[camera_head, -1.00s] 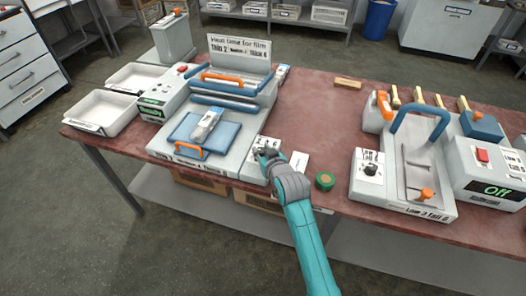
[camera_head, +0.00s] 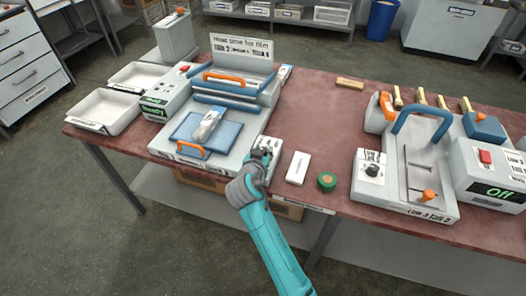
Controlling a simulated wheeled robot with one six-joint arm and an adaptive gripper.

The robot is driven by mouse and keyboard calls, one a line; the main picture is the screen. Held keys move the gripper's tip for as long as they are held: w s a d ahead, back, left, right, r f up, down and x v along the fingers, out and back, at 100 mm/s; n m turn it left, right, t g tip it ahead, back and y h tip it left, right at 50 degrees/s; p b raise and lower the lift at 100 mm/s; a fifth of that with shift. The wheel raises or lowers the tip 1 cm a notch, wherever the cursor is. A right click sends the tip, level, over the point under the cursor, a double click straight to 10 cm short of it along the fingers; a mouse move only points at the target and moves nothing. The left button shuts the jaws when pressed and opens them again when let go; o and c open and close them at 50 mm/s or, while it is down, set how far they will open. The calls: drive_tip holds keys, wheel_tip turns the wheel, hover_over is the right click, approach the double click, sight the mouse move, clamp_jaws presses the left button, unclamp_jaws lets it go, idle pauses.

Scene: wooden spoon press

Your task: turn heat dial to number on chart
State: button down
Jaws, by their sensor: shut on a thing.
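The chart (camera_head: 242,44) is a white sign headed "Heat time for film", standing behind the sealing machine (camera_head: 180,147) on the left. Its lower line has film thicknesses with numbers, too small to read surely. A clear packet with a blue end (camera_head: 205,127) lies on the machine's blue pad. The heat dial sits on the small white panel at the machine's front right corner, hidden by my gripper (camera_head: 262,154). My gripper is shut on the dial, reaching in from the front. The dial's pointer and numbers cannot be made out.
A white card (camera_head: 298,167) and a green round tub (camera_head: 327,181) lie right of my gripper. A second machine with a blue handle (camera_head: 421,116) and its own black knob (camera_head: 372,170) stands further right. White trays (camera_head: 103,112) are at the left.

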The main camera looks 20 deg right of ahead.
idle(0.5)
drive_tip(key=c, duration=0.8)
unclamp_jaws()
drive_tip(key=v, duration=1.2)
